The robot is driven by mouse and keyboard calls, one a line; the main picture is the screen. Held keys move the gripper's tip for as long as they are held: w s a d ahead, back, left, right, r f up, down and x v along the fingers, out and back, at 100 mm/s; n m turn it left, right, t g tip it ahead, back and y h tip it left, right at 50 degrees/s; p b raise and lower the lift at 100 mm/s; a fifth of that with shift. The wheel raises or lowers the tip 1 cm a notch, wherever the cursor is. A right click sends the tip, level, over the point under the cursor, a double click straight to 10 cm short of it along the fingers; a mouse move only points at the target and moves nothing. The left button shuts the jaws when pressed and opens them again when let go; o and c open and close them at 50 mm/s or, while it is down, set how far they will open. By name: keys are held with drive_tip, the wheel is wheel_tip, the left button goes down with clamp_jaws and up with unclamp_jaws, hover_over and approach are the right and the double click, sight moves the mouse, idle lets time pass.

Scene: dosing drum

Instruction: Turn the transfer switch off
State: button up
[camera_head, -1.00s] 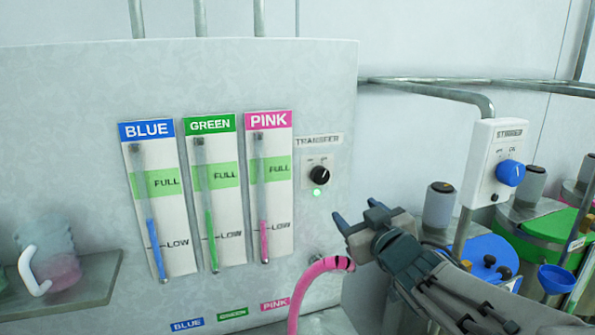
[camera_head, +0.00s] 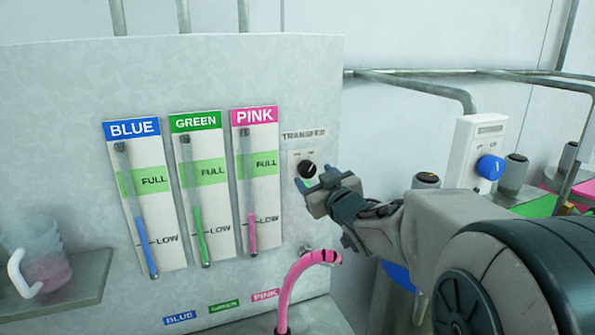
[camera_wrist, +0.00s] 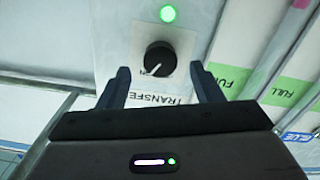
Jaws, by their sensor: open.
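The transfer switch is a black round knob (camera_head: 307,169) on a pale plate under the TRANSFER label (camera_head: 305,134), on the white panel. In the wrist view the knob (camera_wrist: 160,58) has a white pointer line slanting toward its lower left, near partly legible lettering. A green light (camera_wrist: 168,14) beside the knob is lit. My gripper (camera_head: 314,183) is close in front of the switch plate and covers part of it in the head view. In the wrist view its two fingers (camera_wrist: 163,80) are apart, pointing toward the knob, with nothing between them. Whether a finger touches the knob cannot be told.
Blue, green and pink level gauges (camera_head: 203,190) are on the panel left of the switch. A pink hose (camera_head: 292,282) curves below my gripper. A white box with a blue knob (camera_head: 490,167) stands to the right. A jug (camera_head: 40,255) sits on a shelf at left.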

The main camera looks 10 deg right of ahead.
sight(307, 169)
drive_tip(key=shift+w+a, duration=0.15)
drive_tip(key=shift+w, duration=0.55)
drive_tip(key=shift+w+a, duration=0.1)
drive_tip(key=shift+w, duration=0.55)
drive_tip(key=c, duration=1)
